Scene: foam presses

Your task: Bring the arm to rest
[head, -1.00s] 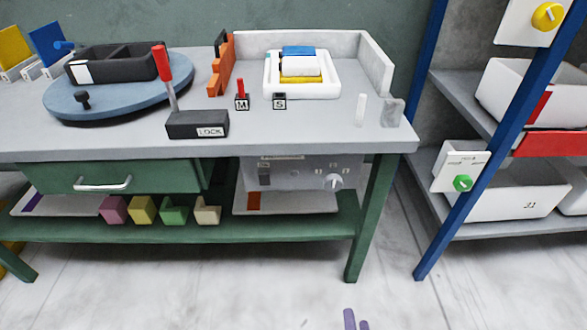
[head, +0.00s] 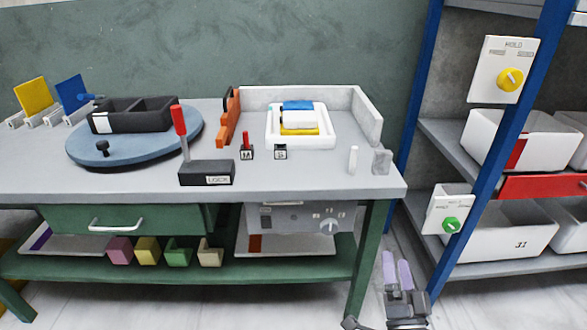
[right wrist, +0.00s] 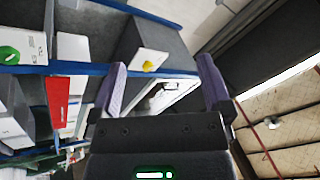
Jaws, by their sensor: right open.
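My right gripper (head: 397,272) is at the bottom right of the head view, in front of the blue-framed shelf and beside the bench's right leg. Its two purple fingers point up and stand apart, with nothing between them. In the right wrist view the same open fingers (right wrist: 160,85) frame a stretch of the shelf and the room behind. My left gripper is not in the head view.
The grey bench (head: 300,185) holds a blue turntable (head: 165,150), a lock lever box (head: 207,173) and a white tray (head: 328,142) of stacked blocks. The shelf post (head: 487,165) stands close to my right gripper. White bins (head: 500,245) sit on the shelf. Pale floor lies below.

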